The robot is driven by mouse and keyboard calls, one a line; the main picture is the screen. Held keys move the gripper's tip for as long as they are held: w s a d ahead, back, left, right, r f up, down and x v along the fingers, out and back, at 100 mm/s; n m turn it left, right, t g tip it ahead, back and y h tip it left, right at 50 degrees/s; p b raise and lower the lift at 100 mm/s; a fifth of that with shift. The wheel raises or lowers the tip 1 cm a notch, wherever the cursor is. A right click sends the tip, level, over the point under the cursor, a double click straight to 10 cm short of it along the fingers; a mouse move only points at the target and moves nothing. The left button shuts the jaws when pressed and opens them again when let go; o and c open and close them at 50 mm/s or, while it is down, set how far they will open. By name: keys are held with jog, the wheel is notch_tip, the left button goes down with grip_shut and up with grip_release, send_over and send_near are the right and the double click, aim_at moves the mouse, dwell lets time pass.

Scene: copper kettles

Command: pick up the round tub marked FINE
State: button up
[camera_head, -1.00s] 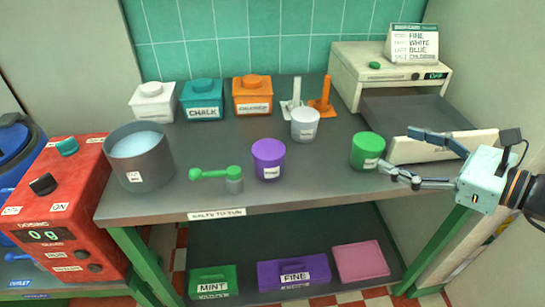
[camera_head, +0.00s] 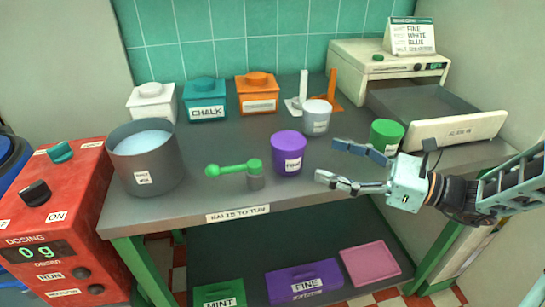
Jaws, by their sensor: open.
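A round purple tub (camera_head: 288,146) stands upright on the dark bench, with a white label low on its front. The label seems to read FINE, but it is small and blurred. My gripper (camera_head: 328,161) is open and empty, just right of the purple tub. Its two fingers point left towards the tub, and the tips look apart from it. Two other round tubs stand close by: a pale grey one (camera_head: 316,118) behind and right of the purple tub, and a green one (camera_head: 387,134) behind my gripper, its label partly hidden.
A green scoop (camera_head: 232,169) lies left of the purple tub, beside a large grey pot (camera_head: 148,165). White, teal and orange lidded boxes (camera_head: 206,98) line the back. A drawer unit (camera_head: 385,62) stands back right, its tray out. A purple FINE bin (camera_head: 304,281) sits on the lower shelf.

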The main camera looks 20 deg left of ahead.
aim_at(288, 146)
jog(key=a, duration=0.3)
jog(key=w+a+b, duration=0.1)
jog(key=a, duration=0.3)
jog(key=a+b, duration=0.1)
jog(key=a, duration=0.2)
jog(key=shift+w+a, duration=0.15)
jog(key=shift+w, duration=0.1)
jog(key=c, duration=1.3)
jog(key=shift+c, duration=0.3)
jog(key=shift+r, duration=0.15)
